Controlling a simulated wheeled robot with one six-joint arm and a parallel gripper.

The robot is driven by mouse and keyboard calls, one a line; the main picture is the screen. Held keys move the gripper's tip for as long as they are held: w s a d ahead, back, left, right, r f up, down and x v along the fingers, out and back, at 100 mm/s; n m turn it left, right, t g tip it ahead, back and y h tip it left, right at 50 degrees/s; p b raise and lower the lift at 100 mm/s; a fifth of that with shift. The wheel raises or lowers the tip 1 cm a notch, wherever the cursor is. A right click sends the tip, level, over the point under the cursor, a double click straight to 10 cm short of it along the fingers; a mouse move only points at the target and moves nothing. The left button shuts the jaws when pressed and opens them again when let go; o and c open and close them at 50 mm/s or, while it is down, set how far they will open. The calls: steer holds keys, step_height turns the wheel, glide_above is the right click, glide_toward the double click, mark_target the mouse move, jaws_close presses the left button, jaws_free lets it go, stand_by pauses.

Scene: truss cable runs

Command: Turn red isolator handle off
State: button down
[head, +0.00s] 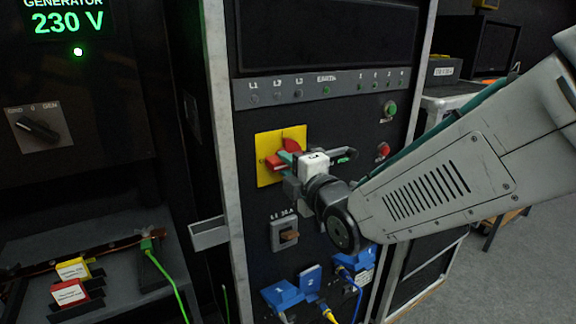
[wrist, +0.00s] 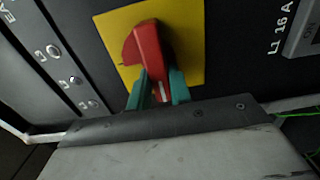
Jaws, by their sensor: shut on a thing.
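The red isolator handle (head: 287,157) sits on a yellow square plate (head: 266,150) on the front of the black rack panel. In the wrist view the red handle (wrist: 150,45) stands out from the yellow plate (wrist: 185,50). My gripper (head: 290,164) has reached the handle from the right. Its green fingertips (wrist: 158,88) lie on both sides of the handle's lower end in the wrist view, shut on it. In the head view the fingers hide part of the handle. I cannot read its position marks.
A breaker (head: 284,235) labelled L1 16 A sits below the plate. Blue connectors (head: 290,291) with cables are lower down. Green (head: 390,109) and red (head: 383,150) buttons are at right. A generator panel with a rotary switch (head: 37,129) stands at left.

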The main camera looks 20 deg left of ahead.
stand_by(0.4)
steer(key=c, duration=1.3)
jaws_free()
steer(key=v, duration=0.8)
steer(key=shift+f, duration=0.1)
